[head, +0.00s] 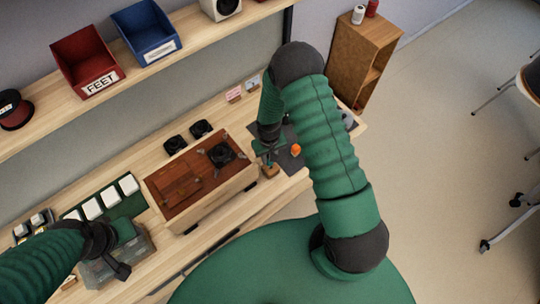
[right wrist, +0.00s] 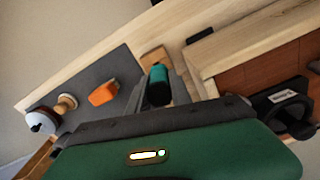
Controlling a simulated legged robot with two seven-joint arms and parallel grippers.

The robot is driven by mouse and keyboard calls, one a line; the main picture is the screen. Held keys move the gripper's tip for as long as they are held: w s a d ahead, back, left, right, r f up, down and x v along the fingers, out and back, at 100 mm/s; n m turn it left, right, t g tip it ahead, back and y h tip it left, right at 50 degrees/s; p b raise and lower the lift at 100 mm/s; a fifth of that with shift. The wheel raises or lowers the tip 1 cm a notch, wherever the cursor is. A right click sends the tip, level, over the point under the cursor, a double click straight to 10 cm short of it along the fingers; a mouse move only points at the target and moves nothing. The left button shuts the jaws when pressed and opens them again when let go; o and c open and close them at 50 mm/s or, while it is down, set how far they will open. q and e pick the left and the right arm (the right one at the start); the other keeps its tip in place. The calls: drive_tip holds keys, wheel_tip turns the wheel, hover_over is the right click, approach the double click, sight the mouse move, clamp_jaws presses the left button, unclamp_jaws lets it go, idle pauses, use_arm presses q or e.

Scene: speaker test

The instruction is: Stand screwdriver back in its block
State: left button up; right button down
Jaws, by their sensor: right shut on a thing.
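My right gripper (head: 268,150) points down at the right part of the bench, shut on the screwdriver. In the right wrist view, the screwdriver (right wrist: 160,86) shows a teal and black handle between the fingers. The small wooden block (right wrist: 152,56) lies just beyond the handle; in the head view the block (head: 270,172) is right below the gripper. The screwdriver's shaft and tip are hidden, so I cannot tell whether it is in the block. My left gripper (head: 118,262) is over a clear box at the lower left; its fingers are unclear.
A wooden speaker cabinet (head: 238,184) with a brown front stands left of the block. A dark mat (right wrist: 82,80) holds an orange piece (right wrist: 103,93) and a wooden-handled tool (right wrist: 65,103). Red (head: 85,62) and blue (head: 147,32) bins sit on the shelf above.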

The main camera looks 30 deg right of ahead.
drive_tip(key=shift+a, duration=0.1)
use_arm(q)
drive_tip(key=shift+d, duration=0.4)
use_arm(e)
drive_tip(key=shift+d+f, duration=0.1)
drive_tip(key=shift+d, duration=0.3)
use_arm(q)
drive_tip(key=shift+a+f+b, duration=0.3)
drive_tip(key=shift+a, duration=0.05)
use_arm(e)
drive_tip(key=shift+a+f, duration=0.25)
drive_tip(key=shift+a, duration=0.05)
use_arm(q)
drive_tip(key=shift+d, duration=0.2)
use_arm(e)
drive_tip(key=shift+d, duration=0.4)
